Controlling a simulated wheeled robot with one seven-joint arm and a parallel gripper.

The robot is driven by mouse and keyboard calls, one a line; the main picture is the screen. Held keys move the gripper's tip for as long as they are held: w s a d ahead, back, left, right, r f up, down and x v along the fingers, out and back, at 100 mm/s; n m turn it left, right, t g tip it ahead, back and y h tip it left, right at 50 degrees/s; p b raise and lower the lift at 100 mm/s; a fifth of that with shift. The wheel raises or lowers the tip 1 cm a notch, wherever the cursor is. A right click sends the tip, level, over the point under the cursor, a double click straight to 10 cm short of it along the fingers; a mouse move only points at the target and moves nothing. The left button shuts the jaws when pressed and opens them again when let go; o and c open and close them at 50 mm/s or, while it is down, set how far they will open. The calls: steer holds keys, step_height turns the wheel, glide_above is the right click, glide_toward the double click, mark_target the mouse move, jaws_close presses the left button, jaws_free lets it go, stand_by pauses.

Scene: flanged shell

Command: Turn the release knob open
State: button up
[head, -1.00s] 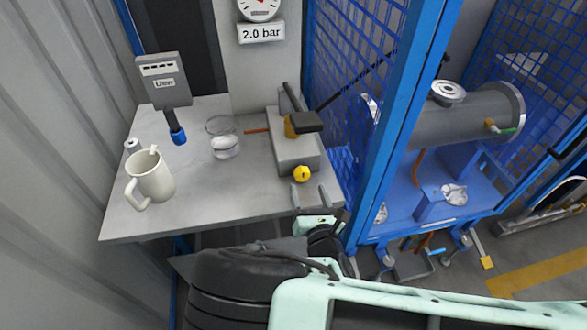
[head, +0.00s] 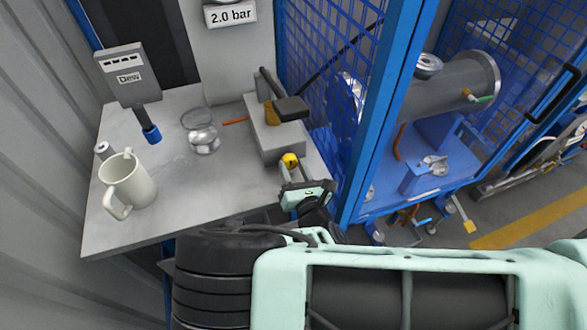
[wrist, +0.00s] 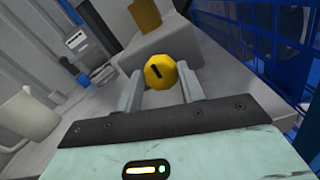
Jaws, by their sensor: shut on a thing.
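The yellow release knob (head: 290,159) is on the near face of a grey box (head: 274,133) on the bench. In the wrist view the knob (wrist: 160,72) is round, with a short dark mark running diagonally from upper left to lower right. My gripper (wrist: 162,76) has one finger on each side of the knob and is shut on it. In the head view my gripper (head: 291,167) reaches up to the knob from the near side of the bench, and its fingers partly cover the knob's lower part.
A dark-handled lever (head: 290,107) tops the box. A white mug (head: 130,184), a glass vessel (head: 204,138) and a dew meter (head: 128,77) are on the bench to the left. A blue mesh guard (head: 335,70) stands close on the right, with a flanged cylinder (head: 450,85) behind it.

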steer(key=shift+n, duration=0.4)
steer(key=n+p, duration=0.2)
steer(key=n, duration=0.2)
steer(key=shift+s+a+n+p, duration=0.1)
steer(key=shift+a+n+p, duration=0.05)
steer(key=shift+n+p, duration=0.15)
steer(key=n+p, duration=0.1)
steer(key=n, duration=0.5)
steer(key=shift+a+f, duration=0.1)
steer(key=shift+n, duration=0.4)
steer(key=o, duration=1)
steer(key=shift+c, duration=0.2)
